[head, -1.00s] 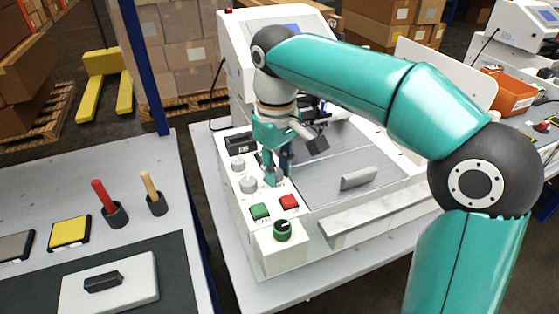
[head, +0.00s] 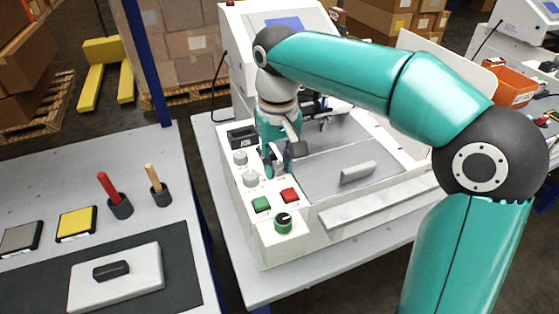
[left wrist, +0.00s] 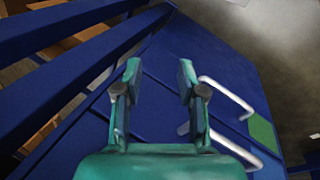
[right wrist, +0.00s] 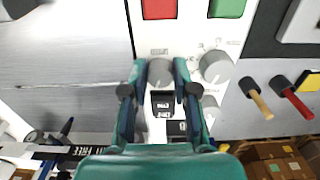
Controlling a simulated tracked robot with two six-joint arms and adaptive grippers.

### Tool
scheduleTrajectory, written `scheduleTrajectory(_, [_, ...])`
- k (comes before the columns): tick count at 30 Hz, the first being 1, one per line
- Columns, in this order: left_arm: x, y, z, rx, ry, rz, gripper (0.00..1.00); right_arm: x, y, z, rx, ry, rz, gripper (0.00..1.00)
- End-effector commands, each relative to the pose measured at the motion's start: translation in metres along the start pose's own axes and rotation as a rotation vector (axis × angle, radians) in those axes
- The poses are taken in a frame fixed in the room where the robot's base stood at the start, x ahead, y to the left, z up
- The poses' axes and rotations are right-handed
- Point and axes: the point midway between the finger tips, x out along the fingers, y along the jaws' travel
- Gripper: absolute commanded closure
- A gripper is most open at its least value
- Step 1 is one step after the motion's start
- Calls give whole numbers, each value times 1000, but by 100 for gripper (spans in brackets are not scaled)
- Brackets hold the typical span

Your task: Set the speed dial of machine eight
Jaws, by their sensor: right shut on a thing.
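The machine (head: 325,222) is a white plotter with a grey bed and a control panel on its left side. In the right wrist view, my right gripper (right wrist: 160,76) points down at the panel, its fingers closed on the sides of a grey dial (right wrist: 160,72) below the red button. In the head view this gripper (head: 273,168) largely hides that dial. Two other grey knobs stand beside it: one (right wrist: 215,66) near the green button and one (right wrist: 210,103) farther along. Panel lettering is too small to read. My left gripper (left wrist: 158,80) is open and empty in the left wrist view.
A grey handle (head: 358,171) lies on the bed. The left table holds a red-handled tool (head: 108,187) and a yellow pad (head: 76,223). A blue panel (left wrist: 225,75) lies beyond my left gripper.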

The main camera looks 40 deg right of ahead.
Motion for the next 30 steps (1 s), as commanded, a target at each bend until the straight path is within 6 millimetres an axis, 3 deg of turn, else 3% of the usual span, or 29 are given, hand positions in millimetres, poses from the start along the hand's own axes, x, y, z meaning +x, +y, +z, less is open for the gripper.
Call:
scheduleTrajectory(3, [0,0,0,0,0,0,60,-2,0,-2,1,11,-2,100])
scheduleTrajectory(4, [0,0,0,0,0,0,60,-2,0,-2,1,11,-2,67])
scheduleTrajectory(8, [0,0,0,0,0,0,60,-1,0,-1,0,8,-2,46])
scheduleTrajectory(20, [-1,0,0,0,0,0,60,-5,0,-1,-1,4,-1,46])
scheduleTrajectory(25, [-1,0,0,0,0,0,60,-26,0,-1,-1,7,-1,46])
scheduleTrajectory(30, [0,0,0,0,0,0,60,-59,0,-1,-1,9,-2,46])
